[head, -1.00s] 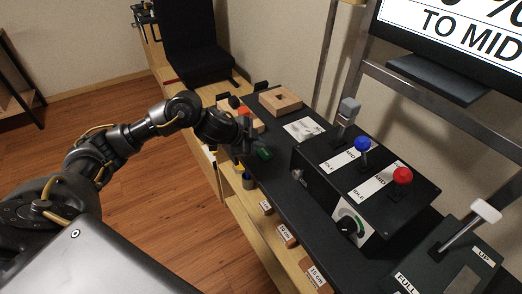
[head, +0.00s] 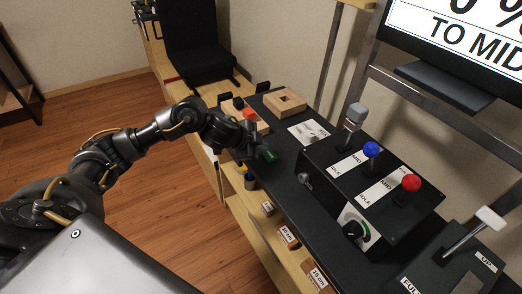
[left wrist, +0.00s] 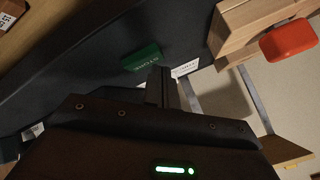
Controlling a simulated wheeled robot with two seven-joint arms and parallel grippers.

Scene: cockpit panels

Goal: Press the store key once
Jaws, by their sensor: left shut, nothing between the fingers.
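A green key (head: 270,156) with lettering too small to read surely sits on the dark panel. It also shows in the left wrist view (left wrist: 141,57), just beyond my fingertips. My left gripper (head: 257,140) is shut and empty, pointing at the panel close beside the green key. In the left wrist view the closed fingers (left wrist: 160,78) stand next to the key's near edge. Whether they touch it cannot be told. My right gripper is not in view.
A wooden block with a square hole (head: 284,101) and an orange-red piece (head: 249,114) lie behind the gripper. A black lever box with blue (head: 371,149) and red (head: 411,182) knobs stands to the right. A white-handled lever (head: 489,217) is further right.

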